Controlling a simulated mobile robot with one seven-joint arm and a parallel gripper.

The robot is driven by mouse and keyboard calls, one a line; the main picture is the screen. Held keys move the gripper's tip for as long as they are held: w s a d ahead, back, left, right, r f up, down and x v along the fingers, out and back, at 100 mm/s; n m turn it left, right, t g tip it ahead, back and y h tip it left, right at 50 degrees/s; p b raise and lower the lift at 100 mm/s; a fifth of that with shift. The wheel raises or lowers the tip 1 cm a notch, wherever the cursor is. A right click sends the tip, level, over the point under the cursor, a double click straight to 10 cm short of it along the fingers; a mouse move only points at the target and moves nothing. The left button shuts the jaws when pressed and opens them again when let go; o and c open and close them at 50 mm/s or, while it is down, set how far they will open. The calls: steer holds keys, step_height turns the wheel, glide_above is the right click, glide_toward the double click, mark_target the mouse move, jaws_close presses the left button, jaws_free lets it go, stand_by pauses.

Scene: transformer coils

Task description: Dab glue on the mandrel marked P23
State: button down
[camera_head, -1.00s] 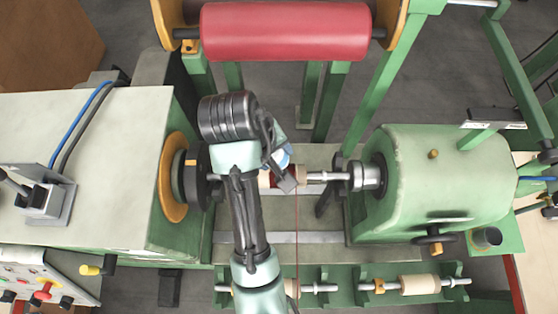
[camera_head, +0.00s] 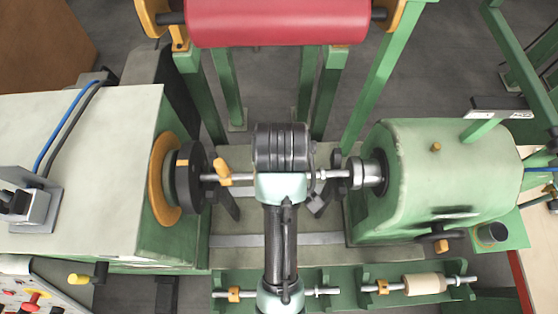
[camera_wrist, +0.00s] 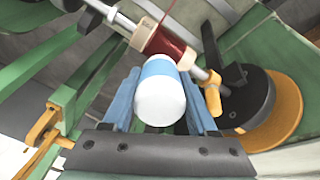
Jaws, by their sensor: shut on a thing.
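My gripper (camera_wrist: 158,88) has blue fingers shut on a white bottle (camera_wrist: 160,100) with a blue band, seen in the wrist view. A mandrel (camera_wrist: 125,20) with a dark red winding (camera_wrist: 170,47) and pale end collars lies just beyond the bottle. I cannot tell whether the bottle touches the winding. In the head view, the mandrel shaft (camera_head: 334,174) is held between the left chuck and the right tailstock, its middle hidden under my arm. The gripper and bottle are hidden there too. No P23 mark is legible.
An orange clamp (camera_head: 222,172) sits on the shaft near the black faceplate (camera_head: 188,177). The green tailstock (camera_head: 440,180) stands at right. A front rack (camera_head: 340,302) holds spare shafts, one with a beige cylinder (camera_head: 424,284). A red roll (camera_head: 278,22) is at the back.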

steer(key=shift+f, duration=0.35)
stand_by(0.7)
step_height(320, 180, up, 3)
steer(key=p, duration=0.2)
steer(key=shift+f+p, duration=0.1)
steer(key=shift+p, duration=0.3)
steer(key=shift+r, duration=1.1)
